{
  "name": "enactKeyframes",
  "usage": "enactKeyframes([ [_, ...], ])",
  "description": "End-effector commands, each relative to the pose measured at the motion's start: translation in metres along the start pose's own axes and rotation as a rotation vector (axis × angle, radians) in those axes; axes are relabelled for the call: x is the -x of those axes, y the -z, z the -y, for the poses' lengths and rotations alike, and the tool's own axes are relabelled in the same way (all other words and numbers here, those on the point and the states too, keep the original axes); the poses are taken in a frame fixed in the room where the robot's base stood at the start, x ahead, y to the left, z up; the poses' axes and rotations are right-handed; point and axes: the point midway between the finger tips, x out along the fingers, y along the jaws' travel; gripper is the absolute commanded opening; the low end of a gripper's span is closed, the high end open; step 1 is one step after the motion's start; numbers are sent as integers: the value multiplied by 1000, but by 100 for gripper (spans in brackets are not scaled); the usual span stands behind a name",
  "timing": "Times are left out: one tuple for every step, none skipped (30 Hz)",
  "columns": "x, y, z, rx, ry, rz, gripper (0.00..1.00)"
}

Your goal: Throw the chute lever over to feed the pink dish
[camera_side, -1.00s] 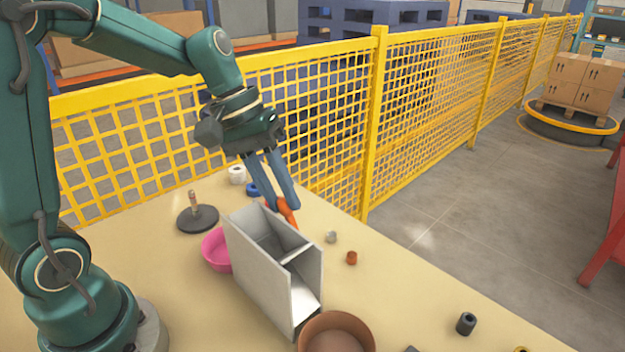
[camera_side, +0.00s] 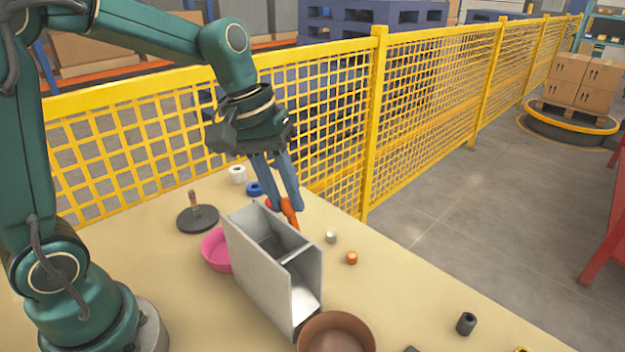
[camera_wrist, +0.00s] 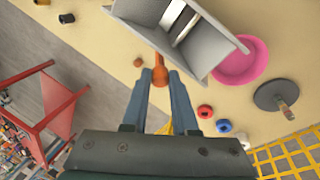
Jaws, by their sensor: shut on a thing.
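The grey chute box (camera_side: 268,268) stands on the table with an inner divider. The orange lever (camera_side: 289,212) sticks out at the far end of the chute and also shows in the wrist view (camera_wrist: 160,70). My gripper (camera_side: 288,208) is shut on the lever; its blue fingers flank the orange end in the wrist view (camera_wrist: 160,78). The lever's pivot is hidden by the chute wall.
A dark round base with a peg (camera_side: 197,217) stands left of the chute. White (camera_side: 237,174), blue (camera_side: 254,188) and red rings lie behind it. Small grey and orange pieces (camera_side: 351,257) and a black cylinder (camera_side: 466,323) lie right. Yellow mesh fence (camera_side: 420,120) runs behind the table.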

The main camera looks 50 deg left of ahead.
Motion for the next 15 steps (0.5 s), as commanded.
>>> enactKeyframes([
  [2,-1,-5,-20,29,-22,0],
  [2,-2,-7,-26,50,-32,0],
  [2,-4,-10,-32,77,-48,0],
  [2,-5,-13,-38,100,-59,0],
  [1,-6,-15,-44,124,-71,0],
  [1,-8,-18,-51,155,-88,0],
  [1,-9,-20,-56,180,-101,0],
  [0,-10,-23,-63,205,-114,0],
  [0,-12,-26,-68,238,-130,0],
  [-1,-13,-27,-74,264,-142,0],
  [-2,-14,-30,-78,288,-156,0],
  [-3,-16,-32,-85,322,-172,0],
  [-3,-17,-34,-89,346,-185,0],
  [-4,-19,-36,-93,372,-197,0],
  [-6,-20,-38,-99,403,-213,0],
])
